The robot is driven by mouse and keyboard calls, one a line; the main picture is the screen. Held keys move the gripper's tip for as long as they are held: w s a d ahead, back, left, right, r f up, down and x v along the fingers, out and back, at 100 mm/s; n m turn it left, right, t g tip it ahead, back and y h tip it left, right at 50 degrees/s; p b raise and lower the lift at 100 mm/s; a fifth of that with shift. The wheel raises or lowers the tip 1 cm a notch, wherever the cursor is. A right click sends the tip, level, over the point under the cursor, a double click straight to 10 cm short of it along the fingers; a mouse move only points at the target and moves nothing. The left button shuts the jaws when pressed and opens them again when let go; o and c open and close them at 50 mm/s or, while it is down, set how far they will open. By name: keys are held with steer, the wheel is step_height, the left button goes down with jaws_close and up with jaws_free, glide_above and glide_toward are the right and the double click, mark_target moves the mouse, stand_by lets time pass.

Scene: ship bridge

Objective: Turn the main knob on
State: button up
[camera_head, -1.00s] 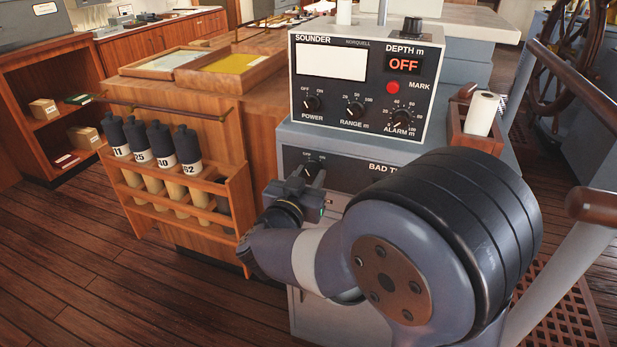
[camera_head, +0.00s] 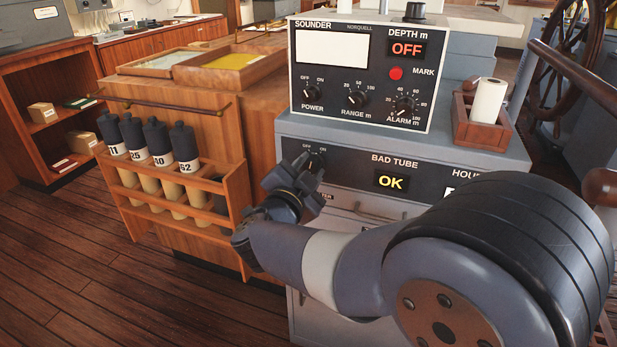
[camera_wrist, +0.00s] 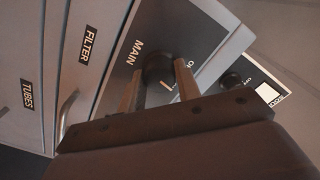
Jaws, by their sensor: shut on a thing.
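The main knob (camera_wrist: 159,67) is black and round, on a dark panel labelled MAIN in the wrist view. My gripper (camera_wrist: 158,84) has one finger on each side of the knob and is shut on it. In the head view my gripper (camera_head: 305,170) is at the left end of the BAD TUBE panel (camera_head: 352,177), just under small OFF and ON marks. The knob (camera_head: 318,159) is mostly hidden there by the fingers. Which mark the knob points to cannot be told. The BAD TUBE display (camera_head: 391,182) reads OK.
The sounder box (camera_head: 360,75) stands above the panel; its depth display reads OFF, and it has its own POWER knob (camera_head: 311,92). A wooden rack (camera_head: 180,210) of dark-capped tubes stands close left of my gripper. A paper roll (camera_head: 487,101) sits in a holder at right.

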steer(key=shift+m+b, duration=0.95)
steer(key=shift+m, duration=0.65)
steer(key=o, duration=1)
steer(key=p+v, duration=0.1)
steer(key=v, duration=1)
steer(key=shift+d+p, duration=0.1)
steer(key=shift+p, duration=0.25)
